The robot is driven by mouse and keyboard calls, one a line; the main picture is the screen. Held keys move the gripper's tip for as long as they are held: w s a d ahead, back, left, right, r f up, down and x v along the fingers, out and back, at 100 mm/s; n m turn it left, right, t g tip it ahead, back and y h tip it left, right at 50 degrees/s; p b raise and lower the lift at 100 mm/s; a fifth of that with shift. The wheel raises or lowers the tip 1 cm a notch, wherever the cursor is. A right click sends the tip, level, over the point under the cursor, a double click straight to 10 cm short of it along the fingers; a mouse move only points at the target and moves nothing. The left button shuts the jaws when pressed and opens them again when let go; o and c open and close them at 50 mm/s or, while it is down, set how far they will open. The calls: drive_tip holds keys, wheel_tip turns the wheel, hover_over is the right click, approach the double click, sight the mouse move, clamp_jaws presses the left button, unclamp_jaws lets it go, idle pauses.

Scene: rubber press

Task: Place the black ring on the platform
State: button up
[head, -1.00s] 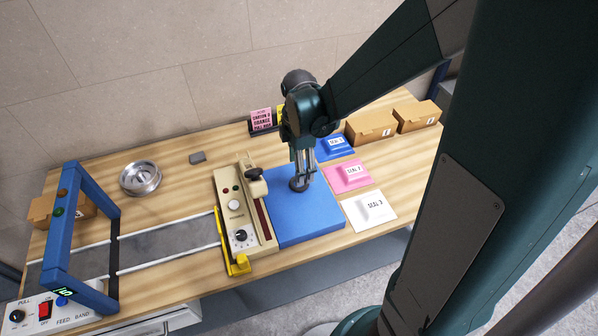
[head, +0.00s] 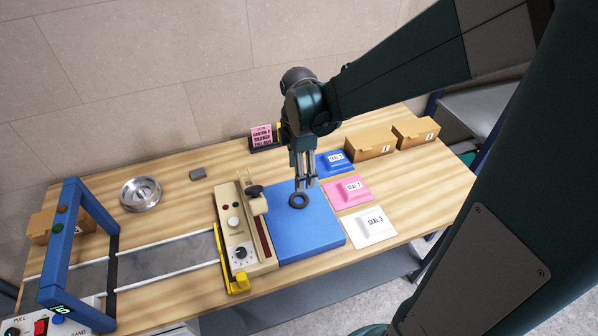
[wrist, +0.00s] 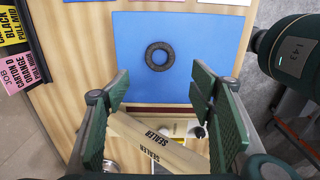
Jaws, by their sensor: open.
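The black ring (head: 299,201) lies flat on the blue platform (head: 316,238), towards its back part. In the wrist view the ring (wrist: 148,56) lies on the blue surface (wrist: 205,35), beyond my fingertips and apart from them. My gripper (head: 304,184) is above the ring, pointing down. In the wrist view my gripper (wrist: 160,88) has its two green finger pads wide apart with nothing between them.
The beige sealer (head: 244,232) with its black handle stands just left of the platform. Blue, pink and white seal packs (head: 369,225) lie to the right. Cardboard boxes (head: 370,140) stand behind. A metal dish (head: 141,194) and a blue frame (head: 67,240) are at the left.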

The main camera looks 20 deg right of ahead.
drive_tip(key=shift+r, duration=0.1)
idle(0.3)
drive_tip(key=s+r+m+t, duration=0.7)
drive_tip(key=s+r+m, duration=0.6)
drive_tip(key=m, duration=0.5)
drive_tip(key=shift+s+a+r, duration=0.25)
drive_tip(key=shift+s+r, duration=0.1)
drive_tip(key=shift+s, duration=0.75)
drive_tip(key=shift+f, duration=0.15)
wheel_tip(320, 180, down, 8)
drive_tip(key=b, duration=0.8)
drive_tip(key=shift+f, duration=0.1)
idle(0.5)
